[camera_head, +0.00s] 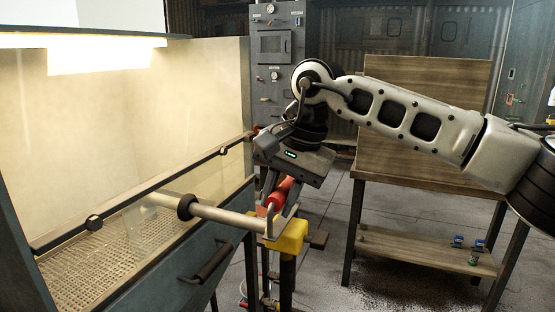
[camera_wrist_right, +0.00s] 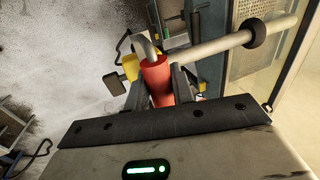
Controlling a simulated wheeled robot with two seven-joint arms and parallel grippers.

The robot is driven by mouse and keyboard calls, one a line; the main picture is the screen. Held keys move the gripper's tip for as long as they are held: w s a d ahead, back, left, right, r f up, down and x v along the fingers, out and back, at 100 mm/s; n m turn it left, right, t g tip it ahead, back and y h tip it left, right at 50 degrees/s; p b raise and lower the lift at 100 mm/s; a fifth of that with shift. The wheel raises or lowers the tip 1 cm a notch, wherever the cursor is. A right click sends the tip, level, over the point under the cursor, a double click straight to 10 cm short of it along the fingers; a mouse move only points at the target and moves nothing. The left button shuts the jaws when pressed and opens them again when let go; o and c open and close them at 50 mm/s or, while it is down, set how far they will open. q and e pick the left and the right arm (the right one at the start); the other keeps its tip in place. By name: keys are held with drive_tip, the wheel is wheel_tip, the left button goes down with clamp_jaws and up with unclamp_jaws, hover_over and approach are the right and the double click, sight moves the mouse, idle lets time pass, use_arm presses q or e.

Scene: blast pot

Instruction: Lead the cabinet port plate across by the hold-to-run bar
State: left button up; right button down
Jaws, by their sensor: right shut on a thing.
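My right gripper (camera_head: 276,208) is shut on a red cylindrical grip (camera_head: 281,191), which looks like the hold-to-run bar. In the right wrist view the red grip (camera_wrist_right: 157,80) sits between the fingers, with a bent grey rod at its far end. A pale tube (camera_head: 222,214) with a black collar runs from beside the grip to the cabinet (camera_head: 190,262) on the left. The tube reaches a clear panel (camera_head: 150,226) in the cabinet front, which looks like the port plate. The gripper partly hides how grip and tube join. My left gripper is out of view.
A yellow-topped stand (camera_head: 291,237) is just below the gripper. The cabinet has a black handle (camera_head: 208,262) on its front and a perforated floor inside. A control panel (camera_head: 275,75) stands behind. A wooden bench (camera_head: 415,150) is at right; floor between is mostly clear.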

drive_tip(key=shift+w, duration=0.1)
drive_tip(key=shift+w+d+r+p, duration=0.25)
drive_tip(key=shift+w+p, duration=0.25)
drive_tip(key=shift+p, duration=0.15)
drive_tip(key=shift+w+d+f+p, duration=0.15)
drive_tip(key=shift+w+p, duration=0.15)
drive_tip(key=shift+w, duration=0.1)
drive_tip(key=c, duration=1.1)
unclamp_jaws()
drive_tip(key=shift+f, duration=0.1)
